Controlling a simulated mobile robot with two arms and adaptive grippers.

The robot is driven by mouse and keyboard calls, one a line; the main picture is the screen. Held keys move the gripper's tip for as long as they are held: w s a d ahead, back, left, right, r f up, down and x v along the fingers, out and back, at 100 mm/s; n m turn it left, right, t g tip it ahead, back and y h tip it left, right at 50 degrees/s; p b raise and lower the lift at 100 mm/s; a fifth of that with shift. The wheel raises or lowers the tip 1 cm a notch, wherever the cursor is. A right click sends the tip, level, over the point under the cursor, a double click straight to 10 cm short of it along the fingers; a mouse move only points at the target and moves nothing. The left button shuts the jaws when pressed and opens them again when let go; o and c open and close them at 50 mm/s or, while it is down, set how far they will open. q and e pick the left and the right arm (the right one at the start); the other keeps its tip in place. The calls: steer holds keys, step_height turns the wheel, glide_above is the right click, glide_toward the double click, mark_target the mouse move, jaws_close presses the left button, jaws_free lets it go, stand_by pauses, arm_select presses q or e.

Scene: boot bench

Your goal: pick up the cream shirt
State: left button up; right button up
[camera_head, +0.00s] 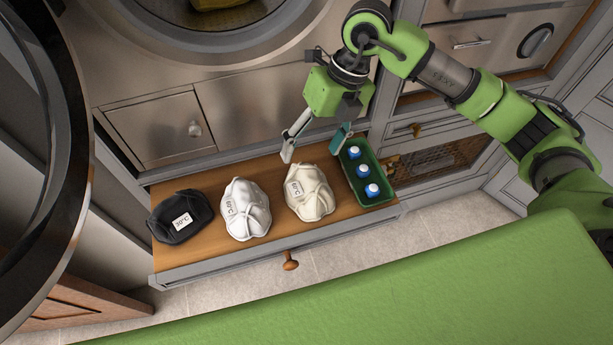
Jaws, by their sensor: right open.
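The cream shirt (310,193) is a crumpled bundle with a small white label. It lies on the wooden top of the pulled-out drawer (281,237), between a white bundle and a green tray. My right gripper (315,150) is open and empty above the far side of the cream shirt, with its fingers spread. One fingertip is near the shirt's upper left and the other is close to the green tray. I cannot tell the exact height of the gripper above the shirt. My left gripper does not show.
A white bundle (245,209) and a black bundle (180,217), both labelled, lie left of the cream shirt. The green tray (378,199) at the right holds blue-capped bottles (363,171). A front-loading machine (150,40) and cabinets stand behind. A wooden knob (290,261) projects in front.

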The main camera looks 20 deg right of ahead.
mark_target(315, 175)
steer(key=shift+h, duration=0.7)
steer(key=f, duration=0.2)
steer(key=d+f, duration=0.1)
steer(key=f, duration=0.2)
steer(key=f+p, duration=0.1)
steer(key=f, duration=0.1)
steer(key=shift+w+d+f, duration=0.25)
steer(key=shift+w+d, duration=0.05)
steer(key=shift+d, duration=0.1)
steer(key=f, duration=0.1)
steer(key=a+f+p, duration=0.1)
steer(key=f, duration=0.3)
steer(key=shift+s+a+f+p, duration=0.1)
steer(key=shift+s+a+p, duration=0.05)
steer(key=shift+a+p, duration=0.2)
steer(key=shift+f, duration=0.3)
steer(key=c, duration=1.4)
steer(key=shift+s, duration=0.15)
steer(key=c, duration=0.4)
